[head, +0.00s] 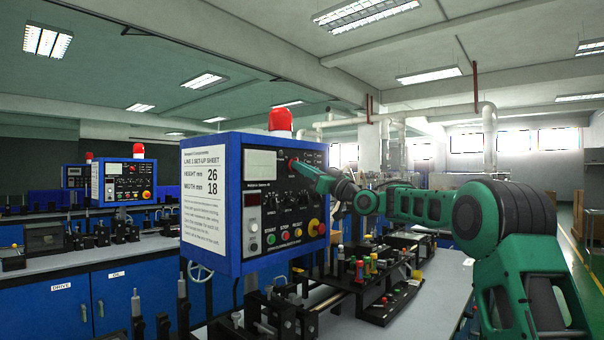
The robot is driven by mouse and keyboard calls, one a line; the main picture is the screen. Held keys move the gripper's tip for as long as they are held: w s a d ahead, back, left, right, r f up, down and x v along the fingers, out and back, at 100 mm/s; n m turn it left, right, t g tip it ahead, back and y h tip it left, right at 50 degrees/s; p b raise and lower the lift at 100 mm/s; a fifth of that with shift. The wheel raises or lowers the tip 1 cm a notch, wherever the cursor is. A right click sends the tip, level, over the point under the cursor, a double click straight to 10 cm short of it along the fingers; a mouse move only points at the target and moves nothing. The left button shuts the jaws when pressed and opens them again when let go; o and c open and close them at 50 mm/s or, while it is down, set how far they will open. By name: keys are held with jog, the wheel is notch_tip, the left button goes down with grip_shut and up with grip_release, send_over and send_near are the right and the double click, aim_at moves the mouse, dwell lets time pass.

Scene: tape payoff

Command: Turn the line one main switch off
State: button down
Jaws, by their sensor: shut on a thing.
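The line one control box (212,255) is blue with a black front panel and a set-up sheet (205,200) on its left side. My gripper (297,164) reaches in from the right and is shut on this knob. The fingers and arm cover part of the knob and the panel's upper right, so the knob's setting cannot be read.
Start, stop and reset buttons (284,235) and a red mushroom button (317,227) sit low on the panel. A red beacon (280,121) stands on top. A rack of coloured-topped parts (368,290) stands on the bench right of the box. A second blue box (124,181) is farther left.

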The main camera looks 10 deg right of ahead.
jog(key=n+g+y, duration=0.1)
jog(key=n, duration=0.3)
jog(key=n+g+y, duration=0.1)
jog(key=n+g, duration=0.1)
jog(key=n, duration=0.2)
jog(key=w+d+n+g+y, duration=0.1)
jog(key=n, duration=0.3)
jog(key=shift+f+g, duration=0.15)
jog(key=shift+g, duration=0.25)
jog(key=shift+n, duration=0.4)
jog(key=shift+s, duration=0.1)
